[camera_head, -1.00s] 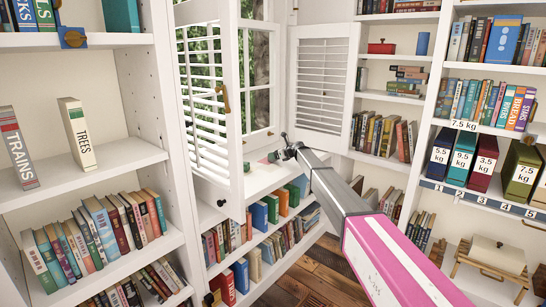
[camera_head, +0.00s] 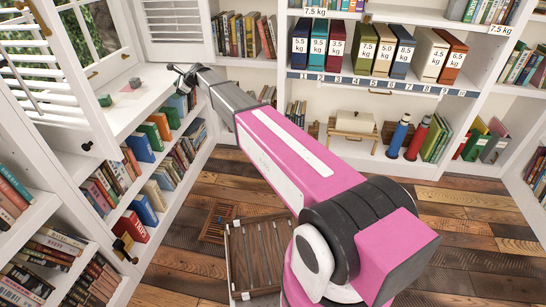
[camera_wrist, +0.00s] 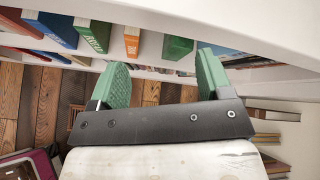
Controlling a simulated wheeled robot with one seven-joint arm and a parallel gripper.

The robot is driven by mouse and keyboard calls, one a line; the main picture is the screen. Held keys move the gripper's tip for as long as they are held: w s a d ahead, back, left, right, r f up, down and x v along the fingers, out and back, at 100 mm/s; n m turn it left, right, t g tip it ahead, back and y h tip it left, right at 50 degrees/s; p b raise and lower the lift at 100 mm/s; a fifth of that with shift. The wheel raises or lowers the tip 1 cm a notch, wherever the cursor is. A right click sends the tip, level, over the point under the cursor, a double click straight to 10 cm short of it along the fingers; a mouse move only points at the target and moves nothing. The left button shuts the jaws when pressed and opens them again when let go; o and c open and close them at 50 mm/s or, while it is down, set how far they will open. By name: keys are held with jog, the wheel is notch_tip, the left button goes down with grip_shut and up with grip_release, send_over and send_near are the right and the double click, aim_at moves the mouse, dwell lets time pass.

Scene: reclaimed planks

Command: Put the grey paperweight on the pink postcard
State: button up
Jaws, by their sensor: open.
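A small grey-green block (camera_head: 135,83), probably the grey paperweight, sits on the white window sill (camera_head: 150,97) in the head view. A small green block (camera_head: 105,100) sits nearer on the same sill. The pink postcard is not clearly made out; the things on the sill are too small to tell. My gripper (camera_head: 180,76) is at the sill's right edge, to the right of both blocks and apart from them. In the wrist view my gripper (camera_wrist: 163,78) shows two green-padded fingers spread wide, with nothing between them. Neither block nor the postcard shows there.
An open louvred shutter (camera_head: 35,75) stands left of the sill. Shelves of books (camera_head: 150,140) lie below the sill, and they show close in the wrist view. A bookcase with weight-marked binders (camera_head: 380,50) stands behind. A slatted wooden crate (camera_head: 258,255) is on the floor.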

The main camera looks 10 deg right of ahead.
jog(key=s+d+f+n+g+h, duration=0.1)
jog(key=s+d+f+n+h, duration=0.2)
jog(key=s+d, duration=1)
jog(key=s+d+f+n+g+h, duration=0.2)
jog(key=s+d+f+n, duration=0.4)
jog(key=s+d, duration=0.8)
jog(key=s+d+f+n+g+h, duration=0.1)
jog(key=s+d+f+n+h, duration=0.4)
jog(key=s+d, duration=0.9)
jog(key=s+n, duration=0.3)
jog(key=s, duration=0.2)
jog(key=shift+d+n, duration=0.15)
jog(key=shift+n, duration=0.25)
